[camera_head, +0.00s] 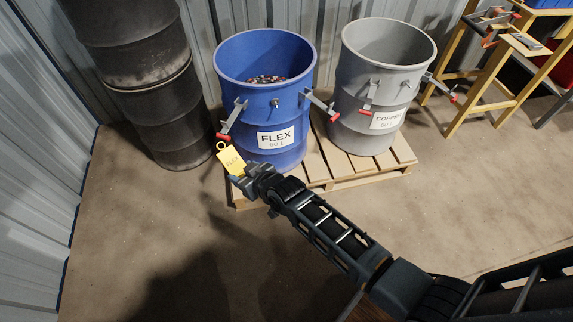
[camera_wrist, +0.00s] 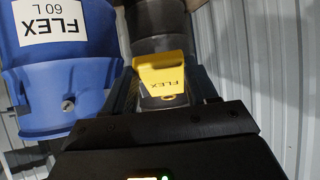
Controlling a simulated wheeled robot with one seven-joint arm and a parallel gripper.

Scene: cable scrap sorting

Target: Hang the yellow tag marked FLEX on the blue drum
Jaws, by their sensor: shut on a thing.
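The yellow tag (camera_head: 231,160) marked FLEX has a ring at its top and is held upright, just left of the blue drum's lower front. It also shows in the wrist view (camera_wrist: 163,78). My gripper (camera_head: 240,178) is shut on the tag's lower end. The blue drum (camera_head: 237,101) stands open-topped on a pallet, with a white FLEX 60 L label (camera_head: 276,138). A small metal knob or peg (camera_head: 275,102) sticks out above the label. In the wrist view the drum (camera_wrist: 88,75) is upside down at left, and the peg (camera_wrist: 68,104) shows.
A grey drum (camera_head: 380,85) labelled COPPER stands right of the blue one on the wooden pallet (camera_head: 343,174). Red-handled brackets (camera_head: 321,104) jut from both drums. Dark stacked drums (camera_head: 140,75) stand at left. A yellow-framed bench (camera_head: 500,65) is at right. Floor in front is clear.

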